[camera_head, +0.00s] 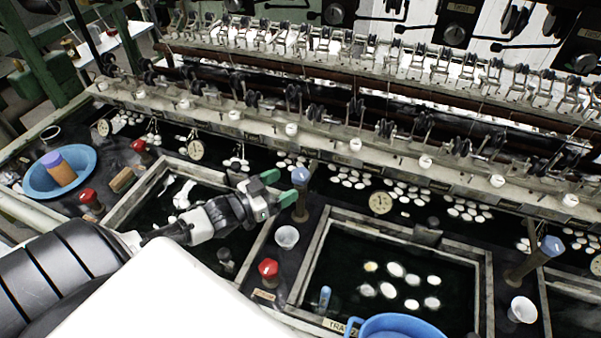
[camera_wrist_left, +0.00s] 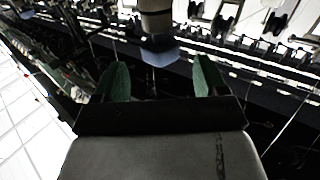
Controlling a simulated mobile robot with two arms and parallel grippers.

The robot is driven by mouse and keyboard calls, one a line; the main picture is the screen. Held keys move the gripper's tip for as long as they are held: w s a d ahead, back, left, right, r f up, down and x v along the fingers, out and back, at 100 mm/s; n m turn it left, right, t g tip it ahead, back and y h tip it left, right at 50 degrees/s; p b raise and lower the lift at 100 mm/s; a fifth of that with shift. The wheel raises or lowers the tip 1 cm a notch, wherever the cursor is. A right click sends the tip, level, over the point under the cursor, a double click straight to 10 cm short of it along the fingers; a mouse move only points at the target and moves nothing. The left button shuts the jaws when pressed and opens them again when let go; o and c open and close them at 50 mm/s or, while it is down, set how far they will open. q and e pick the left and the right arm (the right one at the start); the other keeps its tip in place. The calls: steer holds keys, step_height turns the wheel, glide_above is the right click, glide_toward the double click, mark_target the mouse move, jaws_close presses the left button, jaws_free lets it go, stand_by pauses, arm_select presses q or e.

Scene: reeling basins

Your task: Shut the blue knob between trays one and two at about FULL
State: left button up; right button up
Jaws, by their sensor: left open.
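The blue knob (camera_head: 300,176) tops a brown post between the left tray (camera_head: 130,203) and the middle tray (camera_head: 318,245), whose front label partly reads "TRA". My left gripper (camera_head: 268,194) has green fingertips and is open just left of the knob, apart from it in the head view. In the left wrist view, the blue knob (camera_wrist_left: 160,54) shows ahead, between the directions of the two open fingers (camera_wrist_left: 162,80) and beyond their tips. Its dial setting cannot be read. My right gripper is not in view.
Another blue knob (camera_head: 551,245) stands right of the middle tray. Red knobs (camera_head: 268,268) (camera_head: 88,196) and a white cup (camera_head: 287,237) sit nearby. A blue bowl (camera_head: 400,326) is at the front, a blue basin (camera_head: 80,168) at left. The reeling frame (camera_head: 330,147) runs behind.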

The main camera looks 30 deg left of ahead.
mark_target(300, 176)
arm_select(q)
steer(key=shift+p+x, duration=0.5)
steer(key=shift+x, duration=2.4)
steer(key=shift+c, duration=0.5)
steer(key=c, duration=0.8)
steer(key=shift+a+f+m+h+b, duration=0.1)
steer(key=shift+m+h+b, duration=0.2)
steer(key=shift+b, duration=0.2)
steer(key=shift+c, duration=0.2)
steer(key=m+g+h+b, duration=0.4)
steer(key=h+b, duration=0.1)
steer(key=b, duration=0.2)
steer(key=shift+m+h, duration=0.4)
steer(key=shift+m+g+h+b, duration=1.3)
steer(key=shift+g+b, duration=0.05)
steer(key=shift+g, duration=0.55)
steer(key=o, duration=0.9)
steer(key=shift+o, duration=0.2)
